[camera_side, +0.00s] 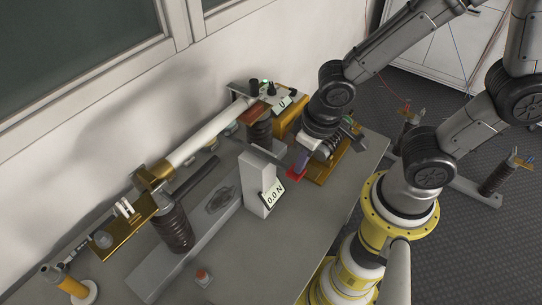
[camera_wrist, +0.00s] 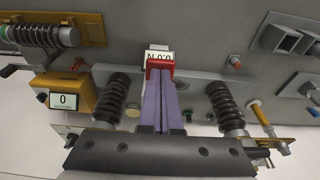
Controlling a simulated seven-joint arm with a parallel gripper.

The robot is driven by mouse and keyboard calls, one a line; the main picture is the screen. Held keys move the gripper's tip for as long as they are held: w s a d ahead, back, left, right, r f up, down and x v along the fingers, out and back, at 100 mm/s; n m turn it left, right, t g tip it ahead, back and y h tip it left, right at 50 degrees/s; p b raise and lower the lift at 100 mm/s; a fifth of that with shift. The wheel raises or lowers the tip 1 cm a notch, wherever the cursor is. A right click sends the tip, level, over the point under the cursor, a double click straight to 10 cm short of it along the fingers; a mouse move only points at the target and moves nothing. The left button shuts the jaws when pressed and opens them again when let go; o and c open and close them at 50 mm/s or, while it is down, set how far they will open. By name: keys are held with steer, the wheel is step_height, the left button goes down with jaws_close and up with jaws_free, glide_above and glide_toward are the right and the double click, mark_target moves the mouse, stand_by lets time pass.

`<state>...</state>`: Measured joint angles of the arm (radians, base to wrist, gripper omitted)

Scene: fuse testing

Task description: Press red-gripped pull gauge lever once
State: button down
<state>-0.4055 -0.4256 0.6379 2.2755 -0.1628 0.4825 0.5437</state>
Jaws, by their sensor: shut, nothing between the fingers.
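The red grip of the pull gauge lever (camera_side: 295,174) shows just below my fingertips in the side view. It also shows as a red edge around the finger ends in the wrist view (camera_wrist: 160,64). The gauge is a pale upright block (camera_side: 256,182) with a display (camera_side: 271,196) reading 0.0 N; the display appears upside down in the wrist view (camera_wrist: 158,54). My gripper (camera_side: 302,162) has purple fingers, pressed together with nothing between them. In the wrist view the fingertips (camera_wrist: 159,74) overlap the red grip; I cannot tell whether they touch it.
A yellow meter box (camera_wrist: 70,95) with a display reading 0 stands nearby.

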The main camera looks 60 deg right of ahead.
steer(key=shift+f, duration=0.15)
steer(key=shift+w+f, duration=0.25)
steer(key=shift+f, duration=0.9)
steer(key=shift+w+f, duration=0.2)
steer(key=shift+f, duration=0.9)
steer(key=shift+s+r, duration=0.25)
steer(key=shift+r, duration=0.95)
steer(key=shift+s+r, duration=0.25)
steer(key=shift+r, duration=0.95)
step_height(320, 180, up, 7)
steer(key=shift+s, duration=0.45)
